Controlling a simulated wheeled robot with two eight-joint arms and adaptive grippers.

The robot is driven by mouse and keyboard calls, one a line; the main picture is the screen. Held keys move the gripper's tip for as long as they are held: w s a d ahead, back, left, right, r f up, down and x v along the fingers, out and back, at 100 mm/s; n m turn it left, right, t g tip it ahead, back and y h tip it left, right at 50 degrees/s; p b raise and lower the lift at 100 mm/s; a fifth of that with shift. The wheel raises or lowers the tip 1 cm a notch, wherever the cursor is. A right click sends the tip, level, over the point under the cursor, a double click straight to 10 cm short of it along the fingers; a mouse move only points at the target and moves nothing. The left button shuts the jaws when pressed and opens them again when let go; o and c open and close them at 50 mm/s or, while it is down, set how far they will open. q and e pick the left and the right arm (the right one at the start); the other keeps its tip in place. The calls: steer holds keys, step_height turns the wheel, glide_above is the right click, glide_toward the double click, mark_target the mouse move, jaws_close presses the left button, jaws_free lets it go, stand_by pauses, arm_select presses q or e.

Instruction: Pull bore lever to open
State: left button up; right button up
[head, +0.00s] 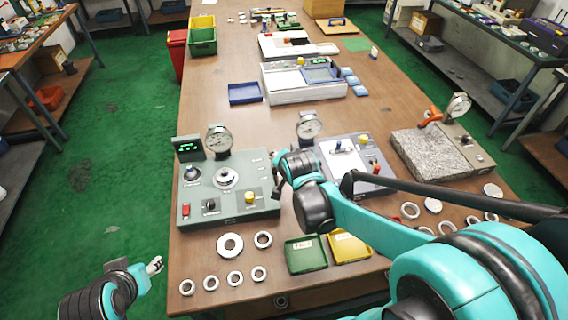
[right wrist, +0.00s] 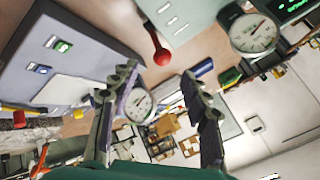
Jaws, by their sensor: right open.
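The bore lever shows in the right wrist view as a dark rod with a red knob (right wrist: 161,55), sticking out from the side of a grey-green gauge box (right wrist: 185,12). That box (head: 200,205) stands at the table's left in the head view, where the lever cannot be made out behind my right gripper. My right gripper (head: 277,174) is at the box's right side. In the right wrist view it (right wrist: 158,82) is open and empty, with the red knob ahead between its fingers and apparently untouched. My left gripper (head: 154,266) hangs off the table's left edge, empty; its jaw gap is unclear.
A second grey gauge box (head: 352,180) stands close to the right, leaving a narrow gap. Two dial gauges (head: 219,139) (head: 309,127) rise behind. Green (head: 305,254) and yellow (head: 348,247) trays and several rings (head: 230,245) lie in front. A granite block (head: 430,155) stands farther right.

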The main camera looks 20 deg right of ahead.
steer(key=shift+v, duration=2.05)
steer(key=s+a+n+g, duration=0.1)
steer(key=s+a+n, duration=0.1)
steer(key=s+n, duration=0.4)
steer(key=s+a+n+y, duration=0.1)
steer(key=s+a+n, duration=0.2)
steer(key=s, duration=0.6)
steer(key=n, duration=0.2)
steer(key=shift+a+f+n+g+y, duration=0.2)
steer(key=shift+f+n+g+y, duration=0.1)
steer(key=shift+f+n+g, duration=0.1)
steer(key=shift+s, duration=0.15)
